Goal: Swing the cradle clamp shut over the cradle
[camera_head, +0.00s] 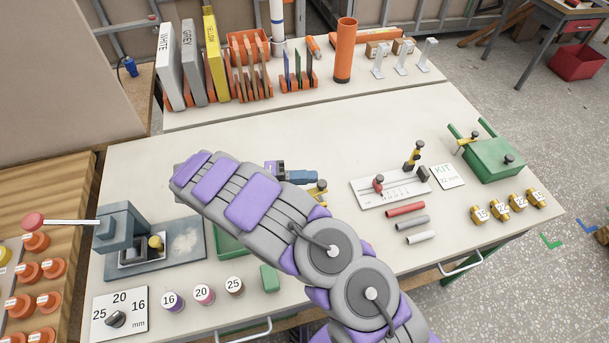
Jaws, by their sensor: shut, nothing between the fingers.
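My arm reaches across the bench and covers much of its middle. My gripper (295,175) shows only in part beyond the arm, as a small purple and blue end above the bench; its fingers look shut and empty. A yellow clamp piece with a dark knob (319,189) stands just to the right of it, close by; I cannot tell if they touch. A green base, probably the cradle (230,245), lies mostly hidden under my arm. How far the clamp is swung and whether anything lies in the cradle are hidden.
A green fixture (493,163) with a yellow lever stands at the right. A white scale board (385,192), short rods (405,209) and yellow fittings (500,207) lie nearby. A blue-grey vise (125,232) is left. The back shelf holds binders (213,60) and an orange tube (345,50).

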